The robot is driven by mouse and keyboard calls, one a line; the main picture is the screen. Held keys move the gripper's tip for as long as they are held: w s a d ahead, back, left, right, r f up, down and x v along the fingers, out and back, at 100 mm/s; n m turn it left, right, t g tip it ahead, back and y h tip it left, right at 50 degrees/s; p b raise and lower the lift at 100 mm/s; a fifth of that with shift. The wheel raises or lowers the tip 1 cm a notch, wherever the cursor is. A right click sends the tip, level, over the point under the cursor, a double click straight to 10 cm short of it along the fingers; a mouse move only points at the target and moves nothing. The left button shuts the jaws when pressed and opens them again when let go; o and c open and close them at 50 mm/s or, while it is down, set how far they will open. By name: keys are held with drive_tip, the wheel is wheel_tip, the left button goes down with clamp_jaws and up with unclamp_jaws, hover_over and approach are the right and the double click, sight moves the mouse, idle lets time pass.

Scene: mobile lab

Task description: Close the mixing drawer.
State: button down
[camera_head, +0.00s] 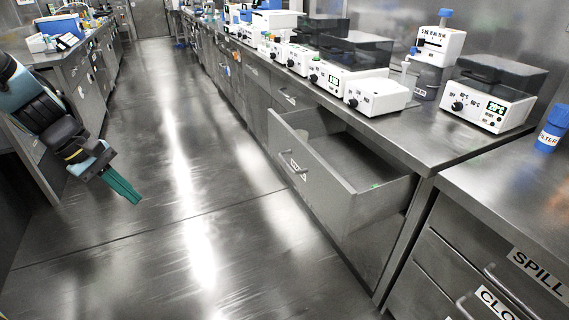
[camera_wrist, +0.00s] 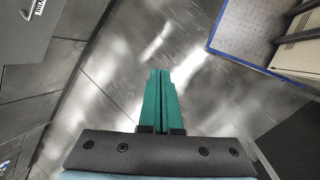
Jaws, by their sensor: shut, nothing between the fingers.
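The open drawer (camera_head: 300,163) is steel and sticks out from the right-hand counter's cabinet in the head view. Its front has a bar handle and a small label that is too small to read surely. A pale round object shows inside it near the front. My gripper (camera_head: 128,194) has green fingers and hangs over the floor at the left, well away from the drawer. Its fingers (camera_wrist: 160,72) are together and empty in the wrist view. A dark front with a handle and label (camera_wrist: 38,9) shows at the top left of the wrist view; I cannot tell if it is the same drawer.
The steel floor (camera_head: 190,215) between my gripper and the drawer is clear. White instruments (camera_head: 377,95) stand on the counter above the drawer. Drawers marked SPILL (camera_head: 538,270) are at the near right. A left counter (camera_head: 75,55) runs behind my arm.

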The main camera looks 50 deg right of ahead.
drive_tip(key=s+d+f+n+g+h+b, duration=0.1)
drive_tip(key=d+f+n+g+h+b, duration=0.3)
drive_tip(key=d, duration=0.7)
drive_tip(key=d+f+n+h+b, duration=0.1)
drive_tip(key=d+f+h, duration=0.1)
drive_tip(key=d+f, duration=0.65)
drive_tip(key=n+h+b, duration=0.3)
drive_tip(key=n+h, duration=0.3)
drive_tip(key=h, duration=0.1)
approach(297, 152)
drive_tip(key=x, duration=0.6)
drive_tip(key=shift+d, duration=0.45)
